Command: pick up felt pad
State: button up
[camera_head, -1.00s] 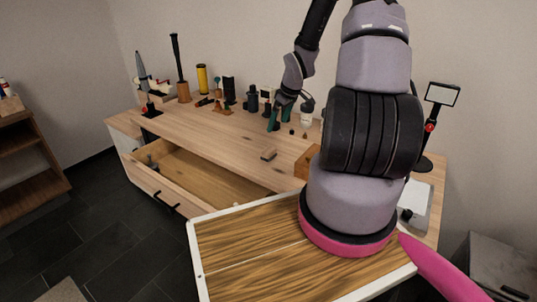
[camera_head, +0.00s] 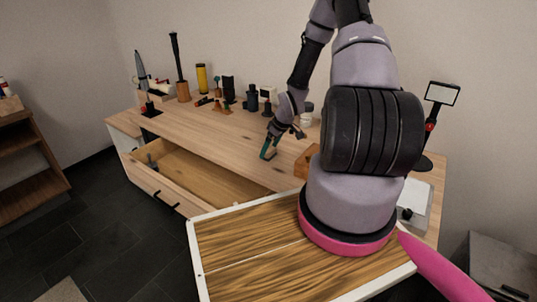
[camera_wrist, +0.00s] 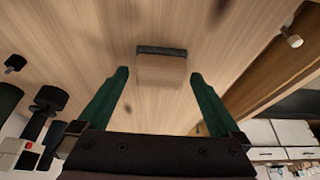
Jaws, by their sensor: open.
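The felt pad (camera_wrist: 161,51) looks like a small block with a dark strip along one side and a pale wood-coloured body. In the wrist view it lies on the wooden tabletop, beyond and between my two green fingertips. My gripper (camera_wrist: 159,75) is open, with a finger to each side of the line to the block and a gap between them.
An orange-brown wooden box (camera_head: 307,162) stands just right of my gripper. An open drawer (camera_head: 200,180) is below the table's front edge. Bottles and tools, including a yellow cylinder (camera_head: 202,78), line the back. The tabletop (camera_head: 200,125) left of my gripper is clear.

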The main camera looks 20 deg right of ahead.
jog(key=shift+x, duration=0.8)
jog(key=c, duration=1.4)
jog(key=shift+o, duration=0.2)
notch_tip(320, 180, up, 10)
jog(key=shift+r, duration=0.1)
